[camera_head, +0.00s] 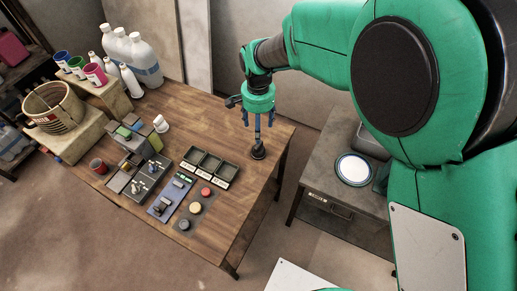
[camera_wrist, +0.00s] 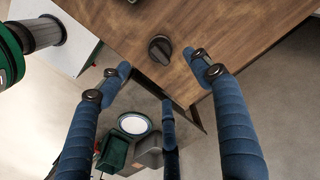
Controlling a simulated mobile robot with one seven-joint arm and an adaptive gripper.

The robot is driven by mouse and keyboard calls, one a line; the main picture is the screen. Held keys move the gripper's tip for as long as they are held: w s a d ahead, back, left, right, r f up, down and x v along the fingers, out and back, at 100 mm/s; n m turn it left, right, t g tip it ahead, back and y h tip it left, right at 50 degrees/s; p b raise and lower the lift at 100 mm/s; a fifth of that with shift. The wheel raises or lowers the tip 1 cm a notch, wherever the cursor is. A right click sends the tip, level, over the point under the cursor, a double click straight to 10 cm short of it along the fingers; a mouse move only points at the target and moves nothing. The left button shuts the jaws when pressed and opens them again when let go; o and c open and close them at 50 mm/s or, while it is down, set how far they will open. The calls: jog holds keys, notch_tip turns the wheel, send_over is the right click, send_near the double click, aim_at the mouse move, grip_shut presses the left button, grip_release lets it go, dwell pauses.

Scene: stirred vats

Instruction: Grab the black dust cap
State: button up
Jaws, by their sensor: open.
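A round black piece with a raised ridge across its top, apparently the black dust cap (camera_head: 258,153), lies on the wooden table near its right edge. In the wrist view the cap (camera_wrist: 160,48) lies on bare wood close to the table edge, beyond my fingertips. My gripper (camera_head: 258,122) points down above it in the head view. In the wrist view my gripper (camera_wrist: 160,80) has its blue fingers spread wide with nothing between them. The cap lies slightly off the middle of the fingers. The exact height gap is hard to tell.
Left of the cap stand dark open trays (camera_head: 208,168). A grey mat (camera_head: 192,212) holds red, yellow and black round pieces. Bottles (camera_head: 140,58) and paint pots stand at the back left. A lower grey cabinet (camera_head: 335,190) stands right of the table, across a gap.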

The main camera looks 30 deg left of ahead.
aim_at(258, 148)
notch_tip(258, 148, down, 8)
jog(key=shift+f+b, duration=0.15)
jog(key=shift+b, duration=0.6)
jog(key=shift+f+b, duration=0.75)
jog(key=shift+f, duration=1.85)
jog(key=c, duration=1.2)
